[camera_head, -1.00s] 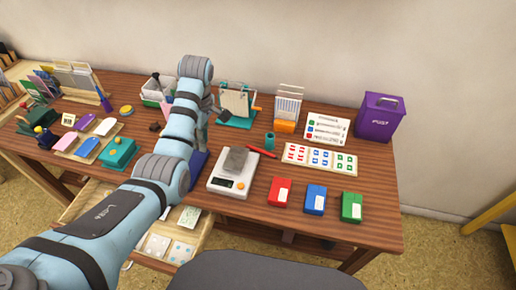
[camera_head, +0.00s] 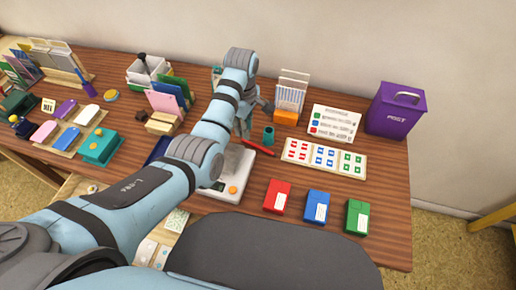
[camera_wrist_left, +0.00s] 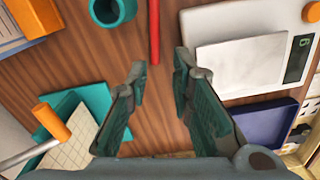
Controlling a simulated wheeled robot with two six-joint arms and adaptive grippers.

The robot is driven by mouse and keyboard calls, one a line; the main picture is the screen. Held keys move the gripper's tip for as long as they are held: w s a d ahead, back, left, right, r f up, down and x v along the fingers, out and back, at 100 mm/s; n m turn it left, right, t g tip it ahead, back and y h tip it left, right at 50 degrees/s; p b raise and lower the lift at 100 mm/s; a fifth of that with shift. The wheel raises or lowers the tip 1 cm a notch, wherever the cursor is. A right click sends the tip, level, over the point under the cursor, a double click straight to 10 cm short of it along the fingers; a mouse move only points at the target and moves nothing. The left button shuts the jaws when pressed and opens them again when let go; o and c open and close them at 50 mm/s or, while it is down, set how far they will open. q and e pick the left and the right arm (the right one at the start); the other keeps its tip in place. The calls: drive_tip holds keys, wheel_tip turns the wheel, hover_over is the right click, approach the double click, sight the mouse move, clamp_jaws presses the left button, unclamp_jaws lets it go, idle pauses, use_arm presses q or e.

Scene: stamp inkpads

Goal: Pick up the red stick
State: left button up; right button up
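The red stick (camera_head: 260,148) lies on the wooden table between the white scale and the teal cup (camera_head: 268,135). It also shows at the top of the left wrist view (camera_wrist_left: 155,32), where its upper end runs out of the picture. My left gripper (camera_wrist_left: 160,66) is open and empty, its fingertips apart just short of the stick's near end, roughly in line with it. In the head view my left gripper (camera_head: 243,130) hangs left of the stick, partly hidden by my arm. My right gripper is not in view.
The white scale (camera_head: 237,180) stands beside the stick, partly behind my arm. Red (camera_head: 277,196), blue (camera_head: 316,205) and green (camera_head: 357,217) inkpads lie in front of a stamp-sheet card (camera_head: 345,163). A purple post box (camera_head: 397,108) stands at the right. A teal device (camera_wrist_left: 75,110) sits near the gripper.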

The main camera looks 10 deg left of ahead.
sight(250, 143)
use_arm(q)
drive_tip(key=f, duration=0.2)
drive_tip(key=f+b, duration=0.1)
drive_tip(key=f, duration=0.1)
drive_tip(key=d+f+b, duration=0.1)
drive_tip(key=f, duration=0.1)
drive_tip(key=shift+w+f, duration=0.25)
drive_tip(key=shift+f, duration=0.1)
drive_tip(key=shift+r, duration=0.1)
clamp_jaws()
drive_tip(key=shift+r, duration=0.1)
